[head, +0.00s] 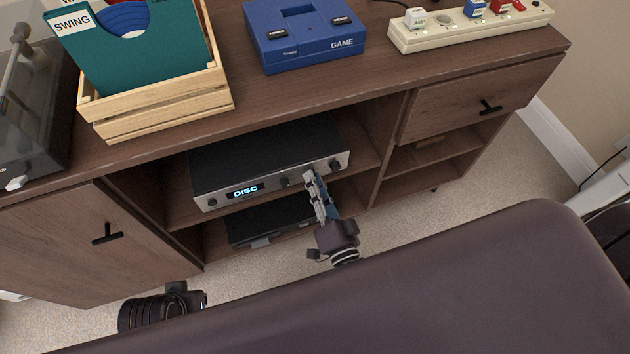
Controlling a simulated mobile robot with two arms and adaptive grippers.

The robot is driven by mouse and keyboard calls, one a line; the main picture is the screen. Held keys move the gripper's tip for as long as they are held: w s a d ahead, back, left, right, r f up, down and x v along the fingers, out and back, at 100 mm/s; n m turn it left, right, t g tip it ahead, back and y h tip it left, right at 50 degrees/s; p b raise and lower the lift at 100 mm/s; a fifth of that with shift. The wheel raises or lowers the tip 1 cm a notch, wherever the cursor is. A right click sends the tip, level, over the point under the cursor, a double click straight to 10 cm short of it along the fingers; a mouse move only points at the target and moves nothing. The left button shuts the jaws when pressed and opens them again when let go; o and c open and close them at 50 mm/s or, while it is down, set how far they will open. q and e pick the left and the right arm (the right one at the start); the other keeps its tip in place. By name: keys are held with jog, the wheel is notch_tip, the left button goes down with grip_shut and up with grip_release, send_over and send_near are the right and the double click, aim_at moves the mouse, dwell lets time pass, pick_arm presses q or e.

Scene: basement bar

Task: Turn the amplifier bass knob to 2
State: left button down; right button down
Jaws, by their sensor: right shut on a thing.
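The amplifier (262,156) is a black box with a silver front and a lit display reading "DISC". It stands on the upper shelf of the open bay in the wooden cabinet. Its front has a knob at the left end, one right of the display (284,181), and one near the right end (334,164). My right gripper (312,178) reaches up to the front between the latter two and is shut on a knob, which its fingers mostly hide. Knob labels and pointer are too small to read. My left gripper (190,300) is low at left; its fingers cannot be made out.
A second black device (270,220) sits on the shelf below. On the cabinet top are a wooden record crate (160,105), a blue game console (305,38), a power strip (470,30) and a turntable (30,110). Carpet shows before the cabinet.

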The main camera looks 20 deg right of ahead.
dwell(0.5)
jog(key=c, duration=1.8)
grip_release()
jog(key=shift+c, duration=0.2)
jog(key=s, duration=1.2)
jog(key=shift+d+f, duration=0.2)
jog(key=shift+f, duration=0.1)
